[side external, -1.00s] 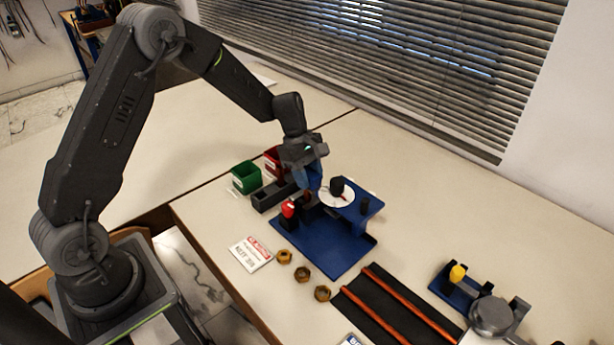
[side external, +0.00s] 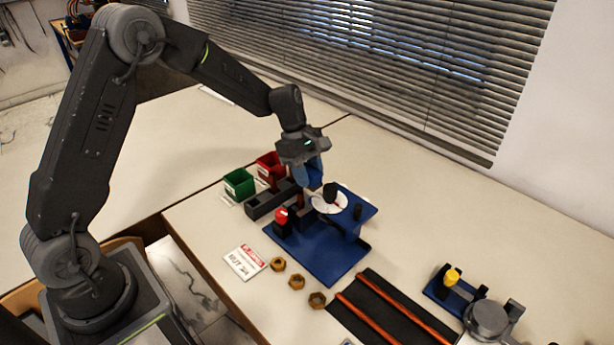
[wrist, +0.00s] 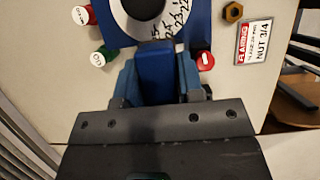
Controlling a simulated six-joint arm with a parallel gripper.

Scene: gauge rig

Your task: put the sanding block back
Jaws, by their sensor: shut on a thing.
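My gripper (side external: 308,165) is above the blue rig (side external: 325,258), beside its white dial disc (side external: 322,205). It is shut on a blue block, seen between the fingers in the wrist view (wrist: 157,75). I take this for the sanding block, but its blue is close to that of the fingers and rig, so its outline is hard to read. In the wrist view the block overlaps the lower edge of the numbered dial (wrist: 112,22). In the side view it is mostly hidden by my gripper. A dark compartment tray (side external: 265,204) stands left of the rig.
A red knob (side external: 281,215) stands on the rig's left. Several brass nuts (side external: 296,282) and a sign (side external: 246,262) lie in front. A black mat with orange rails (side external: 375,315) and a yellow-knobbed fixture (side external: 452,276) lie right.

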